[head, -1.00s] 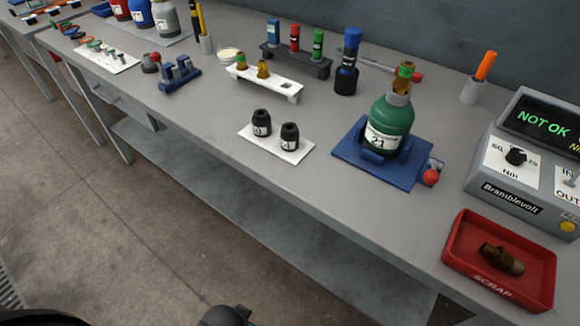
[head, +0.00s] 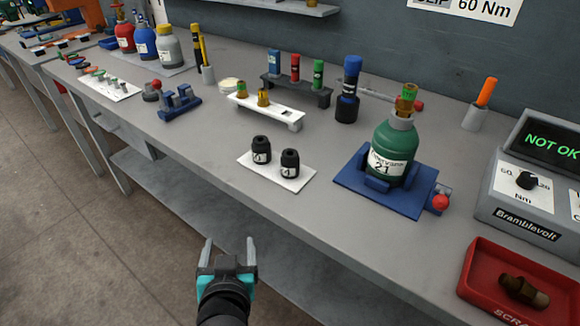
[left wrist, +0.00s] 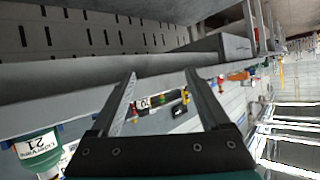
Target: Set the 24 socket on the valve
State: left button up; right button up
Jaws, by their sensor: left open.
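Two black sockets stand upright on a small white plate (head: 300,185) near the bench's front edge, a left one (head: 261,150) and a right one (head: 290,164). Their label numbers are too small to read surely. A brass valve (head: 406,101) with a green band tops the green cylinder (head: 393,145) labelled 21, which stands in a blue holder (head: 417,190). The cylinder also shows in the left wrist view (left wrist: 38,150). My left gripper (head: 229,243) is open and empty, in front of the bench, short of the sockets. My right gripper is out of view.
A white rack (head: 275,113) with brass valves and a dark rack (head: 296,88) with coloured tools stand behind. A black-and-blue tool (head: 348,90) stands upright nearby. A red scrap tray (head: 480,265) and a grey tester (head: 525,205) reading NOT OK are at right.

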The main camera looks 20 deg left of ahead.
pick_arm(q)
notch_tip(320, 180, up, 4)
jog(key=w+d+t, duration=0.2)
jog(key=d+t, duration=0.1)
jog(key=m+t+h, duration=0.2)
jog(key=t, duration=0.1)
send_near(289, 165)
jog(key=p+x, duration=0.3)
jog(key=x, duration=0.3)
jog(key=shift+p, duration=0.3)
jog(key=shift+w+a, duration=0.15)
jog(key=shift+w, duration=0.35)
jog(key=shift+p+x, duration=0.45)
jog(key=shift+x, duration=1.85)
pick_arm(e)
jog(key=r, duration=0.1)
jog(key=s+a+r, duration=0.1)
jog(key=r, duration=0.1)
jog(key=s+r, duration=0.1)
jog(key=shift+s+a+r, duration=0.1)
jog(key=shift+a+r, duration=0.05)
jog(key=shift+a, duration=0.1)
pick_arm(q)
grip_shut()
